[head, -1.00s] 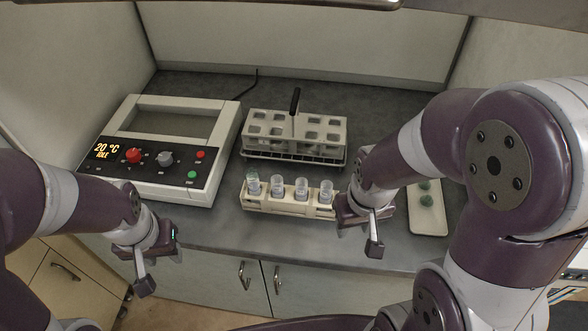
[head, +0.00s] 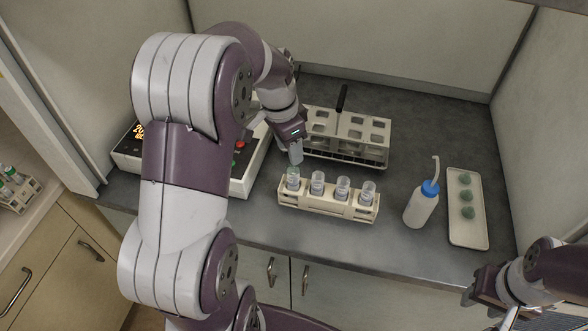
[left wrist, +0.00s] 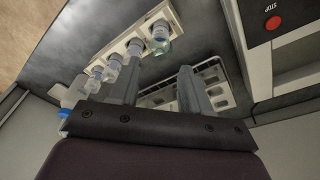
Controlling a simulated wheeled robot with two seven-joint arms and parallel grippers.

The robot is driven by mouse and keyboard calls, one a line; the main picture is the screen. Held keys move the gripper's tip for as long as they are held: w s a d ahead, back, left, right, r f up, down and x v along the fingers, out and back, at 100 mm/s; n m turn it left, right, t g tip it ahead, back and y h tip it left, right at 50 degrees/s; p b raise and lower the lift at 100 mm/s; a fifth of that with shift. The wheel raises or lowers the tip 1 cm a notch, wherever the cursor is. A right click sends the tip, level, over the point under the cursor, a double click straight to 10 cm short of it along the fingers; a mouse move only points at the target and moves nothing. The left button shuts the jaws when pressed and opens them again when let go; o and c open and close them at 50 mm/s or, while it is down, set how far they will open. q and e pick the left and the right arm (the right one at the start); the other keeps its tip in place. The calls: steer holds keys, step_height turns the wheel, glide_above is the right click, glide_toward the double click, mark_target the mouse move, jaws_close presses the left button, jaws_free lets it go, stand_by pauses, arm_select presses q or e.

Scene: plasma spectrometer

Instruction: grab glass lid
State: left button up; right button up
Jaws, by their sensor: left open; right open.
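Several vials stand in a row in a cream rack (head: 330,207). The leftmost vial (head: 293,182) has a pale greenish clear top, which looks like a glass lid (head: 293,172); its edges are hard to make out. In the left wrist view this lid (left wrist: 162,47) is above the gap between the fingers and apart from them. My left gripper (head: 296,155) is open and empty, just above and behind that vial. Its two fingers show in the left wrist view (left wrist: 158,85). My right gripper (head: 482,290) is open at the lower right, clear of the counter items.
A larger rack (head: 345,140) with a black handle stands behind the vials. A heater box (head: 243,180) is to the left, partly behind my arm. A wash bottle (head: 422,205) and a white tray (head: 468,235) with green pieces (head: 467,196) are to the right.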

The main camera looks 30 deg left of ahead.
arm_select(q)
steer(key=f, duration=0.4)
steer(key=shift+w+d+f, duration=0.15)
steer(key=shift+w+d, duration=0.05)
steer(key=shift+d, duration=0.05)
steer(key=shift+f, duration=0.35)
jaws_close()
steer(key=shift+r, duration=0.1)
